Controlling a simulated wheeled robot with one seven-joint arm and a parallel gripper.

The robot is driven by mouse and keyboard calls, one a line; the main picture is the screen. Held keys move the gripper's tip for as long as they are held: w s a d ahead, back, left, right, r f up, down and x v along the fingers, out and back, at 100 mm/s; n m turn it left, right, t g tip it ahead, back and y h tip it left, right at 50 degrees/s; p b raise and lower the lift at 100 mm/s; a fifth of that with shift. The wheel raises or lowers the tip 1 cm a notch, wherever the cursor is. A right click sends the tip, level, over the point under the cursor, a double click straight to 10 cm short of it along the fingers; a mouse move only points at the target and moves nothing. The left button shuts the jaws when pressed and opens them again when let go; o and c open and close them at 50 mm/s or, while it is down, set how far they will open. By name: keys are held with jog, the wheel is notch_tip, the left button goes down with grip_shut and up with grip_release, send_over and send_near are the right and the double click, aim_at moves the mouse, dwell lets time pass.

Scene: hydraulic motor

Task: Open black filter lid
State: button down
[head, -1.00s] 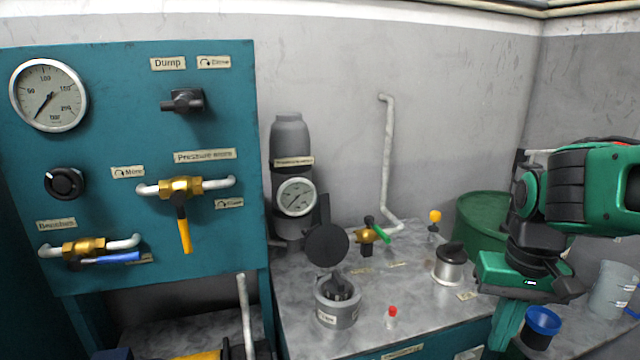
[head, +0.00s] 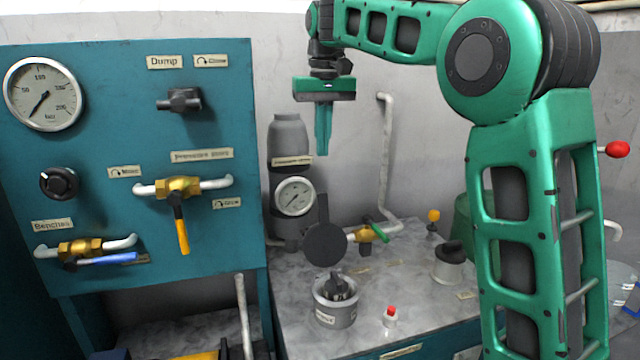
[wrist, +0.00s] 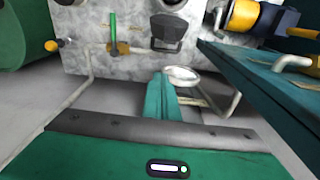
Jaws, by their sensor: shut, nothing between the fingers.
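A round black lid (head: 325,245) stands upright behind a grey cylindrical cup (head: 336,312) on the bench. The cup's top is uncovered and a dark part (head: 338,286) shows inside it. A dark, blocky shape (wrist: 168,30) at the top of the wrist view looks like this lid from behind. A second black cap (head: 452,249) sits on a metal canister to the right. My gripper (head: 322,150) points down, shut and empty, high above and behind the lid. Its fingers (wrist: 160,95) also show in the wrist view, clear of the lid.
A grey bottle-shaped vessel (head: 288,130) with a gauge stands close to my gripper, left and below. A teal panel (head: 110,120) with valves fills the left side. A bent pipe (head: 385,150) rises at the back wall. A red-topped peg (head: 390,315) stands right of the cup.

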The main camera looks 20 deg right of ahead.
notch_tip(320, 180, down, 10)
jog(key=w+a, duration=0.1)
jog(key=shift+s+r, duration=0.35)
jog(key=shift+s, duration=0.5)
jog(key=shift+s+r, duration=0.35)
jog(key=shift+s, duration=0.5)
